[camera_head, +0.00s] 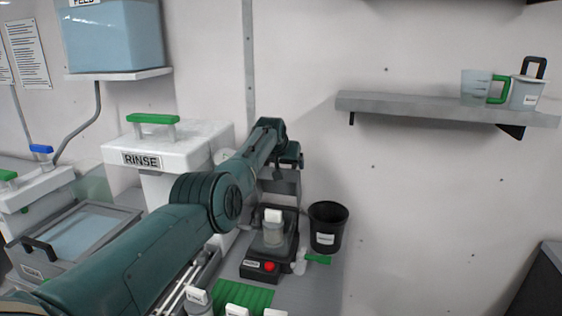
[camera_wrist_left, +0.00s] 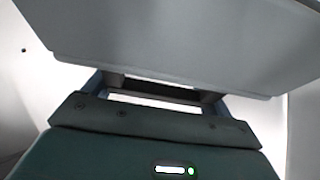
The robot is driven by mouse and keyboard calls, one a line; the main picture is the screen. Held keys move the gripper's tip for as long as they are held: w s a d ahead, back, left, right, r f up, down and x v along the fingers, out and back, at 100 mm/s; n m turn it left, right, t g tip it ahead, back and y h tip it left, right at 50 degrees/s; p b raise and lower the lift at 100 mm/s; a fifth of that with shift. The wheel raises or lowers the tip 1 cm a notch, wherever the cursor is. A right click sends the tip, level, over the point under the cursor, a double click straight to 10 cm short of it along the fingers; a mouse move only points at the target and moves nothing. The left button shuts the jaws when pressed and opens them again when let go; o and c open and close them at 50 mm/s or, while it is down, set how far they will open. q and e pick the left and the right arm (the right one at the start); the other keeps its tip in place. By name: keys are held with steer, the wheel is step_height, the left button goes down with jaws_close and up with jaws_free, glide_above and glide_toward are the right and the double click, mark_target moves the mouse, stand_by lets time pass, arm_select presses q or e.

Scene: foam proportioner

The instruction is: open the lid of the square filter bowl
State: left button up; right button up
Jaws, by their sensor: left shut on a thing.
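My left arm reaches in from the left, and its gripper (camera_head: 288,158) is by the back wall, behind the black unit with a red button (camera_head: 262,266). A flat grey panel (camera_head: 280,184) hangs just below the gripper. In the left wrist view a large pale grey panel (camera_wrist_left: 180,50) fills the top, right against the jaws (camera_wrist_left: 160,92). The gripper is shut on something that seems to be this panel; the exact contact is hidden. I cannot tell for sure which thing is the square filter bowl or whether the panel is its lid. My right gripper is out of view.
A black bin (camera_head: 328,228) stands right of the unit. The white RINSE tank (camera_head: 165,160) and a framed clear-topped tank (camera_head: 75,238) stand left. The wall between shelf and bin is clear.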

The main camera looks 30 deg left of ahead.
arm_select(q)
steer(key=shift+s+d+f, duration=0.1)
steer(key=shift+s+f, duration=0.05)
steer(key=shift+f, duration=0.55)
steer(key=o, duration=1.1)
steer(key=shift+c, duration=0.2)
steer(key=shift+o, duration=1)
steer(key=shift+r, duration=0.5)
steer(key=p+v, duration=0.1)
steer(key=v, duration=0.1)
steer(key=shift+s+r, duration=0.3)
steer(key=b+v, duration=0.1)
steer(key=v, duration=0.8)
steer(key=shift+s+d+r+b, duration=0.1)
steer(key=shift+s+r+b, duration=0.15)
steer(key=shift+r+b, duration=0.1)
